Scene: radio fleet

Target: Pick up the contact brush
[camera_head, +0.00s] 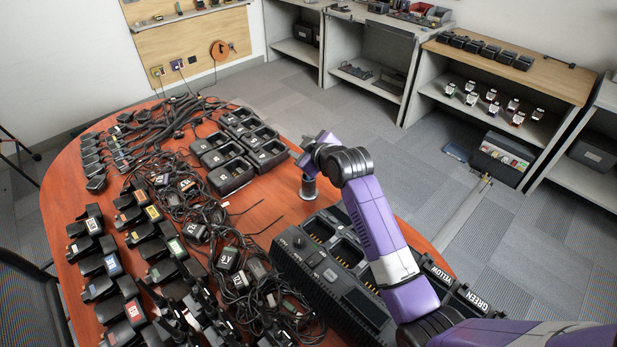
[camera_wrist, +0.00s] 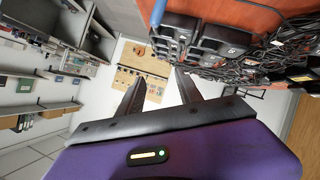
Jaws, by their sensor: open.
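I cannot make out the contact brush for sure in either view.
The table (camera_head: 262,207) holds several black chargers (camera_head: 232,176), a large multi-bay charger (camera_head: 318,250), tangled cables and rows of radios (camera_head: 130,305). A bare strip of table runs around the grey cylinder. Shelves (camera_head: 500,75) line the back wall. Open floor (camera_head: 400,180) lies between.

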